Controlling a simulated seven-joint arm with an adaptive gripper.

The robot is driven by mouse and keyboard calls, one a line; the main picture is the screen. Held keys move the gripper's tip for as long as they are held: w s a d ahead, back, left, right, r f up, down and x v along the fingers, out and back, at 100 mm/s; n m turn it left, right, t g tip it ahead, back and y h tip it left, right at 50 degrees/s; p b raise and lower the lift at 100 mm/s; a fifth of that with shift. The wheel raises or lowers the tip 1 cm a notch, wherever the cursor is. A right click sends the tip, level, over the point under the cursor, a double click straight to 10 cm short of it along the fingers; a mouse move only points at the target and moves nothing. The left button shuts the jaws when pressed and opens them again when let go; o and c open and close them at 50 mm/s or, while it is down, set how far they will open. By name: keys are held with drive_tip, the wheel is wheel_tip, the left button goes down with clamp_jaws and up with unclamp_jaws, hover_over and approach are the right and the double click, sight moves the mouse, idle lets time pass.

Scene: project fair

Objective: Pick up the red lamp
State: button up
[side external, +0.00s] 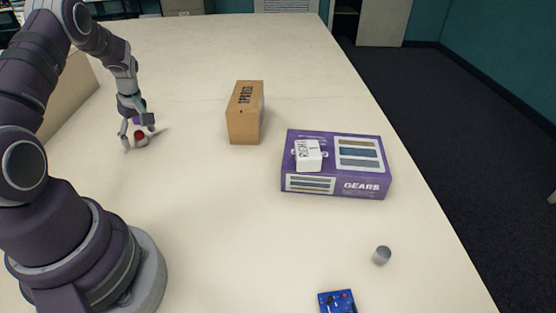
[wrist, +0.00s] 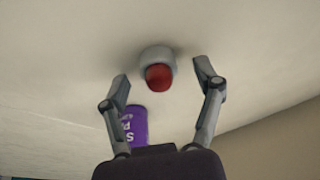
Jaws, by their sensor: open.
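The red lamp (wrist: 159,77) is a small red dome on a grey-white round base, standing on the table. In the side external view the lamp (side external: 140,136) is at the left, low under my arm's end. My gripper (side external: 138,133) is pointed down at it there. In the wrist view my gripper (wrist: 163,84) is open, with one finger to either side of the lamp and visible gaps between. The fingers do not appear to touch it. Part of the lamp is hidden by a finger in the side external view.
A purple object with white letters (wrist: 134,125) is close by the left finger. A brown box (side external: 245,125), a purple GEARS box (side external: 330,183) with a white block (side external: 308,155) on it, a grey cylinder (side external: 382,255) and a blue board (side external: 338,302) stand farther right. Table (side external: 215,215) between is clear.

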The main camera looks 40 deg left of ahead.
drive_tip(key=shift+f, duration=0.15)
drive_tip(key=shift+c, duration=0.4)
drive_tip(key=c, duration=1)
